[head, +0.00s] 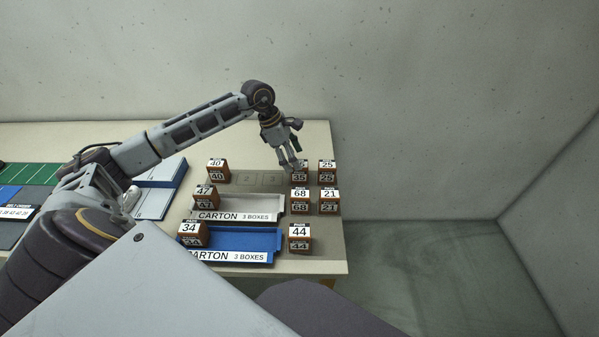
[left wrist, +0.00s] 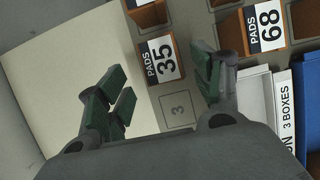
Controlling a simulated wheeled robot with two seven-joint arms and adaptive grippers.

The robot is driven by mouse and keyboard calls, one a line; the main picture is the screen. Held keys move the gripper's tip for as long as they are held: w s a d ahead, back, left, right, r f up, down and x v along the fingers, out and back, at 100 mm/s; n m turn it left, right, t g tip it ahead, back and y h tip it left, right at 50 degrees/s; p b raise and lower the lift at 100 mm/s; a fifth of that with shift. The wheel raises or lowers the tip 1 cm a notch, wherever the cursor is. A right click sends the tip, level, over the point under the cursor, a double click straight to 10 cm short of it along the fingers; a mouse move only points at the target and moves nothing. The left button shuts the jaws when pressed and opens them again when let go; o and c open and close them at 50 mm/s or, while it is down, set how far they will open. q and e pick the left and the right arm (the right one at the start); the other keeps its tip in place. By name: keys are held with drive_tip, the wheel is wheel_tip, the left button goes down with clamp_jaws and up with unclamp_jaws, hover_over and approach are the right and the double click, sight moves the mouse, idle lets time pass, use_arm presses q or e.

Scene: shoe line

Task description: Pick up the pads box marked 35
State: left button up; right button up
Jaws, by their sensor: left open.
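The pads box marked 35 (head: 300,176) is a small brown box with a white label, in the back row at the right part of the table. My left gripper (head: 291,160) is above and just behind it, pointing down, and partly overlaps its top in the head view. In the left wrist view the 35 box (left wrist: 161,61) lies ahead of the spread fingers (left wrist: 160,88), which are open and empty. I cannot tell the exact height gap. My right gripper is not in view.
Box 25 (head: 327,174) stands right of box 35, box 68 (head: 300,205) in front of it. Boxes 21, 40, 47, 34 and 44 stand nearby. A grey carton tray (head: 242,216) and blue carton tray (head: 245,256) are in front. Numbered flat slots (head: 245,178) lie empty to the left.

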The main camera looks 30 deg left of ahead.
sight(300, 172)
use_arm(q)
drive_tip(key=shift+f, duration=0.1)
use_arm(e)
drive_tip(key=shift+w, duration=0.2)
use_arm(q)
drive_tip(key=shift+w+d+f, duration=0.1)
drive_tip(key=shift+d+f, duration=0.2)
drive_tip(key=shift+f, duration=0.15)
drive_tip(key=x, duration=0.2)
drive_tip(key=shift+d+f, duration=0.2)
drive_tip(key=shift+f, duration=0.1)
drive_tip(key=shift+w+d+f, duration=0.2)
drive_tip(key=shift+f, duration=0.4)
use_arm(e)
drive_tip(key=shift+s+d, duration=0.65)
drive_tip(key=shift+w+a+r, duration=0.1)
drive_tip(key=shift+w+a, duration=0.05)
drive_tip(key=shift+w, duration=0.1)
use_arm(q)
drive_tip(key=c, duration=0.9)
drive_tip(key=shift+c, duration=1.1)
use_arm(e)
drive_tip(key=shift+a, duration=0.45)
